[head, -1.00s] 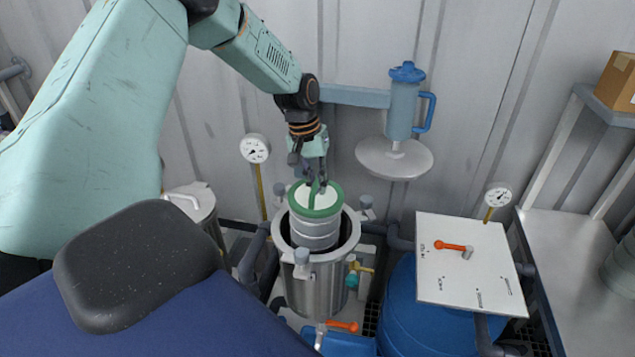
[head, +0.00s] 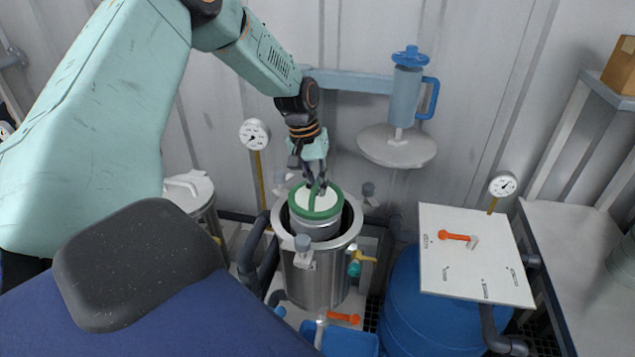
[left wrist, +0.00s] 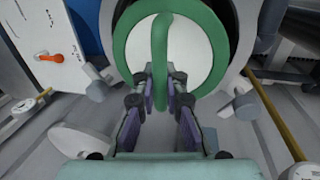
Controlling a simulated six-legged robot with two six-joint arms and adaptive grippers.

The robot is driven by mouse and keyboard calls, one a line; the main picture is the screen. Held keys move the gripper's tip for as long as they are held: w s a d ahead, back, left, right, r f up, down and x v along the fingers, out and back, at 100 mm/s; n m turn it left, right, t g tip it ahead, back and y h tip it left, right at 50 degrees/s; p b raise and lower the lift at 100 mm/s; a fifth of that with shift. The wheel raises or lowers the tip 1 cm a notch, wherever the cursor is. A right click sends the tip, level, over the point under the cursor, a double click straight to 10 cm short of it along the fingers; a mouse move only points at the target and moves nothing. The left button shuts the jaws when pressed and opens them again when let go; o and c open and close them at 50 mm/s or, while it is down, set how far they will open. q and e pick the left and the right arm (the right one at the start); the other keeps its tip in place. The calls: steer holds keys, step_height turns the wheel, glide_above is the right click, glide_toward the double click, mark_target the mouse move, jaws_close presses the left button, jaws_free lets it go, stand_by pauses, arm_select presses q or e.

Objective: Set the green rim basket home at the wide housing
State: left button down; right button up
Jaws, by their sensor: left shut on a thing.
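The green rim basket (head: 316,228) has a green ring, a white inner face and a grey metal body. It is upright, its lower part inside the open mouth of the wide housing (head: 315,284), a steel cylinder. The green rim is still above the housing's mouth, and a dark gap shows at the basket's right side. My left gripper (head: 317,186) is above it, shut on the green handle bar across the rim. In the left wrist view the fingers (left wrist: 160,88) meet at the bar (left wrist: 160,50). The basket's bottom is hidden. My right gripper is out of view.
Clamp knobs (head: 303,243) stand around the housing's mouth. A white panel with an orange handle (head: 454,236) is at right, above a blue drum (head: 411,311).

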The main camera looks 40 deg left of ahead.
mark_target(319, 199)
arm_select(q)
steer(key=shift+w+f+b, duration=0.2)
steer(key=shift+f+b, duration=0.15)
steer(key=shift+f, duration=0.45)
steer(key=shift+s+f+b, duration=0.15)
steer(key=shift+f+b, duration=0.3)
steer(key=shift+f, duration=0.25)
steer(key=shift+f+b, duration=0.5)
steer(key=shift+f, duration=0.4)
steer(key=shift+f+b, duration=0.5)
steer(key=shift+f, duration=0.25)
steer(key=shift+f+b, duration=1.5)
steer(key=shift+f, duration=0.75)
steer(key=shift+f, duration=0.2)
steer(key=c, duration=1.3)
jaws_free()
steer(key=shift+f, duration=0.1)
